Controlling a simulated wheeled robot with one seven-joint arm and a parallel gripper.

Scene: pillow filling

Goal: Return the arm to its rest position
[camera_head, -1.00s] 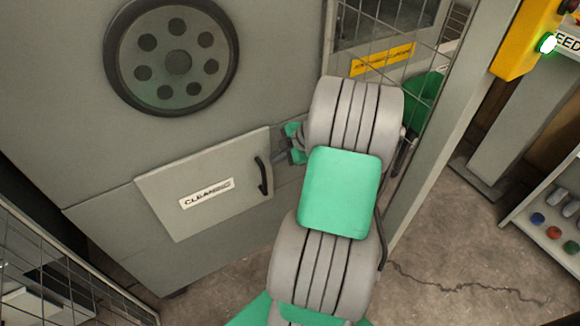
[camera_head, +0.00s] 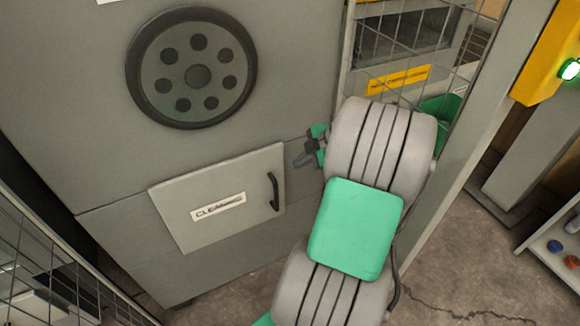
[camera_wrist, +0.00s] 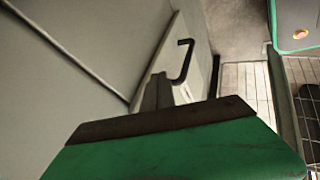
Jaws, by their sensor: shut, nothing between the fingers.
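My gripper (camera_head: 302,159) is to the upper right of the cleaning hatch, in front of the grey machine wall. Its dark fingers are shut with nothing held, and they also show in the wrist view (camera_wrist: 155,93). The grey arm with a green cover (camera_head: 355,228) is bent and stands in front of the machine's right side. The grey hatch door (camera_head: 185,215), labelled as cleaning, has a black handle (camera_head: 273,191). The gripper is apart from the handle in the head view. The handle shows beyond the fingers in the wrist view (camera_wrist: 187,60).
The grey machine (camera_head: 60,110) with a round perforated disc (camera_head: 198,75) fills the left. A wire mesh guard (camera_head: 425,50) and a grey post (camera_head: 465,145) stand close to the arm's right. Another mesh panel (camera_head: 50,270) is at lower left. Open floor (camera_head: 465,275) shows at lower right.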

